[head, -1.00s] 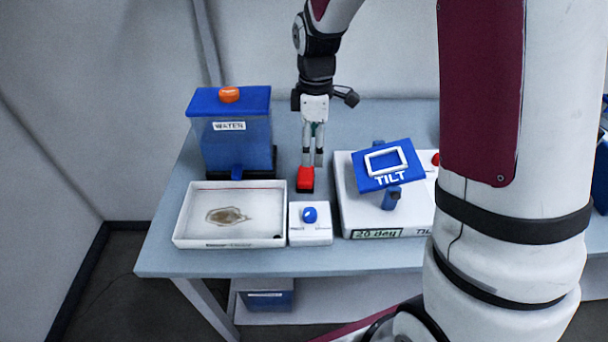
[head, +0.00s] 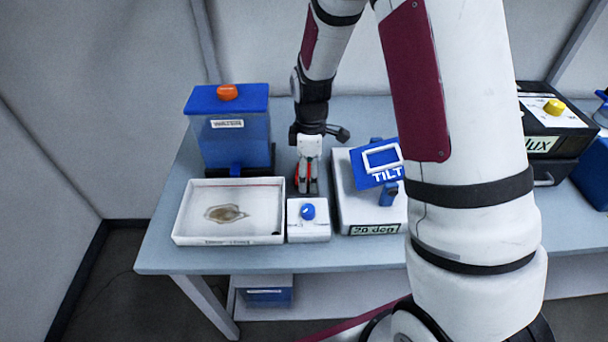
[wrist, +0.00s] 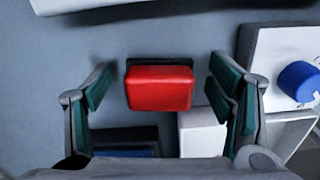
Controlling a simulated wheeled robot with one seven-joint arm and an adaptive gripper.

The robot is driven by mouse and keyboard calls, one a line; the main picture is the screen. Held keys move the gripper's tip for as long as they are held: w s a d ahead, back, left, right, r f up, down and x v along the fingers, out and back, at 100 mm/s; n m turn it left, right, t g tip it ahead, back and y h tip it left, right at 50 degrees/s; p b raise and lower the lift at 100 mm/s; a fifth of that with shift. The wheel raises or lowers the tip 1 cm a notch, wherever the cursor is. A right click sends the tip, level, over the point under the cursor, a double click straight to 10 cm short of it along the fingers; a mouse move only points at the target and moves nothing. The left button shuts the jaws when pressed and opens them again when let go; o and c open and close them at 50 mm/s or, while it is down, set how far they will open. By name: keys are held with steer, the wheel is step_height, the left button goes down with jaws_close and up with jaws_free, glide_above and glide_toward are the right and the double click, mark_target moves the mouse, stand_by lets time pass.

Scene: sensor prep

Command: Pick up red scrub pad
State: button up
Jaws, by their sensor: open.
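The red scrub pad (wrist: 160,90) is a small red block with a dark strip along its far edge in the wrist view. It lies on the table between the open fingers of my gripper (wrist: 160,92), with clear gaps on both sides. In the head view my gripper (head: 307,186) points down over the pad (head: 296,178), and the fingers hide most of it. The teal finger pads do not touch the red pad.
A white tray (head: 180,232) with a brown stain stands left of my gripper. A white box with a blue knob (head: 308,211) is just in front. The water tank (head: 232,140) is behind left. The blue TILT device (head: 366,176) stands close on the right.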

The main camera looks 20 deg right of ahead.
steer(key=shift+c, duration=0.6)
steer(key=c, duration=1.1)
steer(key=shift+r, duration=0.1)
step_height(320, 180, up, 10)
